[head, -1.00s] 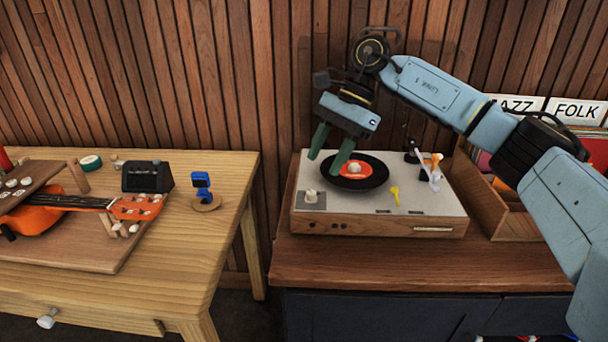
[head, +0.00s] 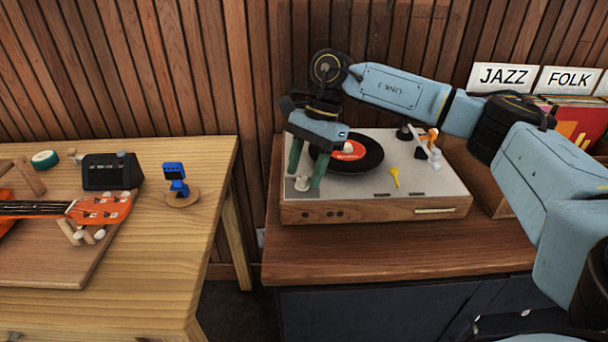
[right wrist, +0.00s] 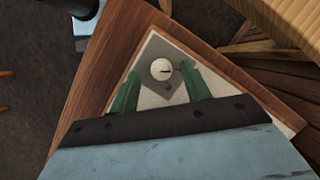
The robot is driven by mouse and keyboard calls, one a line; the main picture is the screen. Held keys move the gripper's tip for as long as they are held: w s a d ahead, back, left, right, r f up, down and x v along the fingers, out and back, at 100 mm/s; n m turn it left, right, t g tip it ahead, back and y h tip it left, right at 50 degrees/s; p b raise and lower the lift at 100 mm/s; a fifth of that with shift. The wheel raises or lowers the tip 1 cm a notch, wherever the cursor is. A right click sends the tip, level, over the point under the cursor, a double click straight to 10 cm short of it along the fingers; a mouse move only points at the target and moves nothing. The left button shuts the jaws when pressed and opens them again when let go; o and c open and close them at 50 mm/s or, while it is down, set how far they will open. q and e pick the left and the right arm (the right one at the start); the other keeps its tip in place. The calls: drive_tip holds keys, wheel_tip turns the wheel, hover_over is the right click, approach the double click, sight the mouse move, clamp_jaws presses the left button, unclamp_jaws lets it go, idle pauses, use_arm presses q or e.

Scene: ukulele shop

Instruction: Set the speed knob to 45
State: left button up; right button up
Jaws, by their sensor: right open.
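The speed knob (head: 302,183) is a pale round knob on a grey plate at the front left corner of the record player (head: 400,206). In the right wrist view the knob (right wrist: 161,69) has a small dark mark on its right side; I cannot read a number. My right gripper (head: 305,180) is open over that corner, its green fingers pointing down. In the right wrist view the right gripper (right wrist: 160,82) has its fingers on either side of the knob, just short of it in the picture; I cannot tell whether they touch it. My left gripper is not in view.
A black record with a red label (head: 350,149) lies on the player. A wooden table (head: 150,240) at left holds an orange ukulele (head: 98,210) and a blue tuner (head: 175,178).

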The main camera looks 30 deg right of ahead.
drive_tip(key=shift+a+f, duration=0.25)
drive_tip(key=shift+f, duration=0.25)
drive_tip(key=c, duration=1)
